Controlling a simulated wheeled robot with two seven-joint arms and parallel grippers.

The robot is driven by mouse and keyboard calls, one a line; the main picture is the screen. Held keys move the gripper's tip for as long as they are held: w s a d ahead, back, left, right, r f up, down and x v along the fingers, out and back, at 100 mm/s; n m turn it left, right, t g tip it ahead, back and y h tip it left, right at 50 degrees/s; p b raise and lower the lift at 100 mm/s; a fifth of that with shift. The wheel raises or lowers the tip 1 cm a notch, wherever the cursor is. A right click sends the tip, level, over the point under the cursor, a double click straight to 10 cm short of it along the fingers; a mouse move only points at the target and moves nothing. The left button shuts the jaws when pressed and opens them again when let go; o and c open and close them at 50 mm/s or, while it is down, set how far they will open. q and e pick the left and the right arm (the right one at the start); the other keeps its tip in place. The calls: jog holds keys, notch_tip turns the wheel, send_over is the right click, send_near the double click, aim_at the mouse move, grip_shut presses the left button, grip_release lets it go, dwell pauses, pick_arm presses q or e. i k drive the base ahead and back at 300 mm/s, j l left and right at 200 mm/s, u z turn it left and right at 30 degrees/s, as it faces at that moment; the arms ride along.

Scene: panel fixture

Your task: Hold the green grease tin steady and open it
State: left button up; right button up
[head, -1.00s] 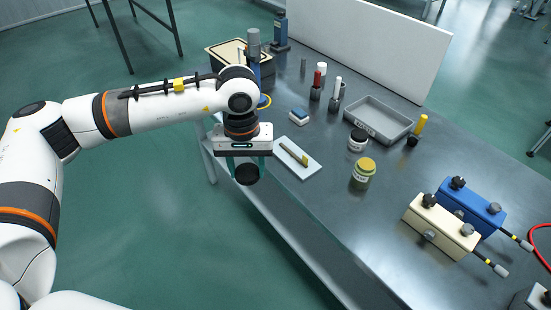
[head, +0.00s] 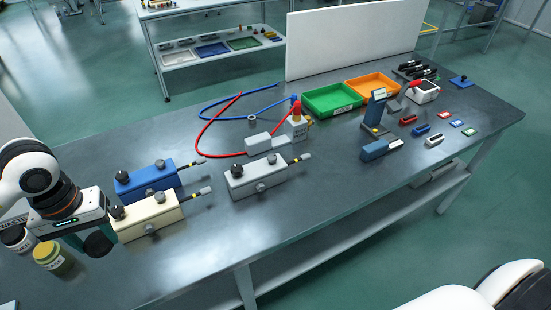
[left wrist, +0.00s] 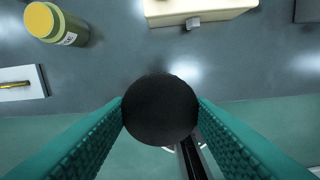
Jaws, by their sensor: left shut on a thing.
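The green grease tin (head: 52,262) stands upright at the lower left of the head view, with its yellow lid on top. In the left wrist view the green tin (left wrist: 65,28) is at the top left. My left gripper (head: 93,242) is to the right of the tin and apart from it, near the table's front edge. Its teal fingers are shut on a black round thing (left wrist: 160,110), which also shows dark in the head view (head: 101,244). My right gripper is not in view.
A white jar with a black lid (head: 16,238) stands beside the tin. A cream box (head: 145,217), a blue box (head: 147,181) and a grey box (head: 256,178) with knobs and cables lie to the right. The table (head: 330,200) is clear at the front middle.

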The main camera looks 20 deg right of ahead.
aim_at(51, 255)
jog(key=i+j+z, duration=0.1)
jog(key=j+z, duration=0.15)
jog(key=z, duration=0.2)
jog(key=j+z, duration=0.25)
jog(key=z, duration=0.2)
jog(key=j+z, duration=0.3)
jog(key=z, duration=0.15)
jog(key=j+z, duration=0.3)
jog(key=z, duration=0.15)
jog(key=k+j, duration=0.1)
jog(key=j, duration=0.3)
